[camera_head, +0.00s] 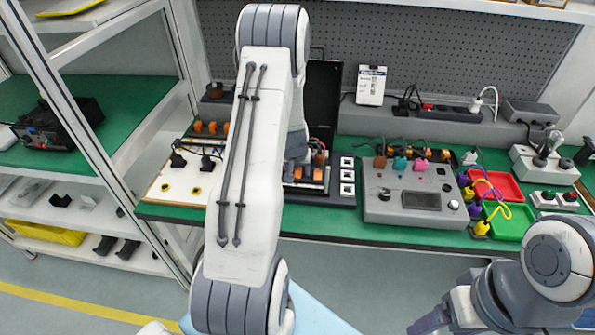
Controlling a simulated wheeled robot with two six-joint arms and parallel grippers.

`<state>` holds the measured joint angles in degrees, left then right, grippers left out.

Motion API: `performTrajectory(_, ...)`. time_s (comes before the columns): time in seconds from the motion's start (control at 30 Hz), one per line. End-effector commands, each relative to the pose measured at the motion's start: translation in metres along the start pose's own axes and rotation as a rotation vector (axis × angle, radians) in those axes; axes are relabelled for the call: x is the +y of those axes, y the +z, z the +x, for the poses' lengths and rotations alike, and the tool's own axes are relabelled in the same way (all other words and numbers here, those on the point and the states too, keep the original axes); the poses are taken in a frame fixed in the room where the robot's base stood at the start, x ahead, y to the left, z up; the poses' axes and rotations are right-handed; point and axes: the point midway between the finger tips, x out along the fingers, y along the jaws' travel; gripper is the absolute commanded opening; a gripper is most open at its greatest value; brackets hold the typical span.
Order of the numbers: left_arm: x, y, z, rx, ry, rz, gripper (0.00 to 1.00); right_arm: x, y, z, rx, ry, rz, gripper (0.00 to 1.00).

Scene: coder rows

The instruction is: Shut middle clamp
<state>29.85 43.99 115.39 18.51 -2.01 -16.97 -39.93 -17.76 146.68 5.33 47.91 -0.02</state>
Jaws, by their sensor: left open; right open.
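My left arm stands large across the middle of the view and hides much of the bench behind it. Its gripper (297,150) shows only in part behind the arm link, low over the bench, open. Small orange blocks, which may be clamps (212,128), stand in a row left of the arm. More orange parts (318,174) show just below the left gripper. I cannot tell which is the middle clamp; it may be hidden by the arm. My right gripper (432,321) is open at the bottom edge, away from the bench and partly cut off.
A white board (172,188) with black and yellow parts lies left. A grey control box (415,194) sits right of centre. Red (505,187) and green (508,222) trays with cables are farther right. A shelf rack (95,130) stands close on the left.

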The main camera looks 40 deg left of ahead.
Motion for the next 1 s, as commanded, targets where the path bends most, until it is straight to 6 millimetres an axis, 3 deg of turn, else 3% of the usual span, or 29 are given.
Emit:
performTrajectory(0.03,0.000,0.000,0.000,0.000,0.000,0.000,0.60,0.000,0.000,0.000,0.000,0.000,0.000,0.74)
performTrajectory(0.2,0.000,0.000,0.000,0.000,0.000,0.000,0.00,0.000,0.000,0.000,0.000,0.000,0.000,0.74)
performTrajectory(0.47,0.000,-0.002,-0.004,-0.010,0.000,0.000,0.00,-0.001,-0.001,-0.013,0.000,0.000,0.000,0.74)
performTrajectory(1.0,0.001,-0.014,-0.007,-0.083,0.001,0.000,0.00,-0.007,-0.006,-0.103,0.000,0.000,0.002,0.74)
